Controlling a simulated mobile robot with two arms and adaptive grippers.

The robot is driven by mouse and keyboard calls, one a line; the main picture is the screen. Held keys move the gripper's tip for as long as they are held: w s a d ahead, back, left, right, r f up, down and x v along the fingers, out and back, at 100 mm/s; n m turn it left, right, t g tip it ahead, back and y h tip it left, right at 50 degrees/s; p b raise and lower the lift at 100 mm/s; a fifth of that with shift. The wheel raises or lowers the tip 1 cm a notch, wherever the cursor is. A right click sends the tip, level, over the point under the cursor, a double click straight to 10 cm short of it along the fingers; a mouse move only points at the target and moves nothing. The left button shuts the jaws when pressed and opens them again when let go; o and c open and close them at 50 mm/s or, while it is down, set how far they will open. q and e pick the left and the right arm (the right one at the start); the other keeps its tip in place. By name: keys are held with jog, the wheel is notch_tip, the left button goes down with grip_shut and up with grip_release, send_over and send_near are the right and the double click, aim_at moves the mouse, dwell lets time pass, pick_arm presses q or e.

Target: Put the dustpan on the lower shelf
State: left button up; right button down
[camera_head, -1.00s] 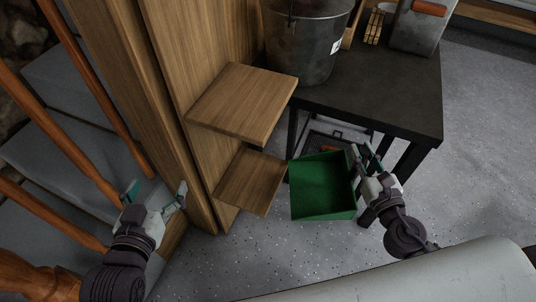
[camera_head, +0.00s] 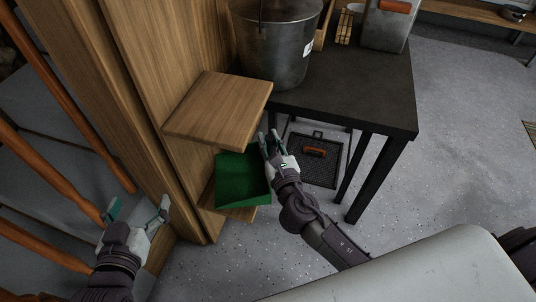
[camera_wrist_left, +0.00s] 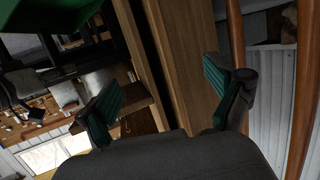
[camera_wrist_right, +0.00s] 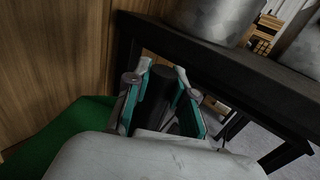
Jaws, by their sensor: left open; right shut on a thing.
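The green dustpan (camera_head: 242,181) is in the head view, between the upper shelf (camera_head: 218,108) and the lower shelf (camera_head: 240,213), and covers much of the lower one. I cannot tell whether it touches the lower shelf. My right gripper (camera_head: 268,140) is shut on its dark handle (camera_wrist_right: 172,88), at the dustpan's right side. The green pan (camera_wrist_right: 58,140) also shows at lower left in the right wrist view and at the top left in the left wrist view (camera_wrist_left: 50,22). My left gripper (camera_head: 139,208) is open and empty, left of the wooden panel.
A black table (camera_head: 355,95) stands right of the shelves with a metal bucket (camera_head: 278,48) on it. Orange wooden rails (camera_head: 75,105) stand at left.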

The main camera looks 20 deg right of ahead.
aim_at(269, 150)
jog(key=shift+f+b, duration=0.5)
jog(key=shift+f, duration=0.4)
notch_tip(269, 150, down, 2)
jog(key=shift+b, duration=0.8)
jog(key=shift+w+a+f+b, duration=0.15)
jog(key=shift+f+b, duration=0.45)
jog(key=shift+f, duration=0.1)
pick_arm(q)
jog(key=s+r+t+h, duration=0.1)
jog(key=r+t, duration=0.4)
jog(key=r, duration=0.2)
jog(key=s+d+r+t+h, duration=0.1)
jog(key=s+r+t+h, duration=0.1)
jog(key=r+t, duration=0.4)
notch_tip(269, 150, up, 3)
jog(key=shift+d+f+h, duration=0.2)
jog(key=shift+d+h, duration=0.05)
jog(key=shift+h, duration=0.05)
jog(key=shift+s, duration=0.15)
pick_arm(e)
jog(key=shift+f, duration=0.1)
jog(key=c, duration=1)
grip_release()
pick_arm(q)
jog(key=shift+s+r+h, duration=0.1)
jog(key=shift+r+h, duration=0.1)
jog(key=shift+h, duration=0.1)
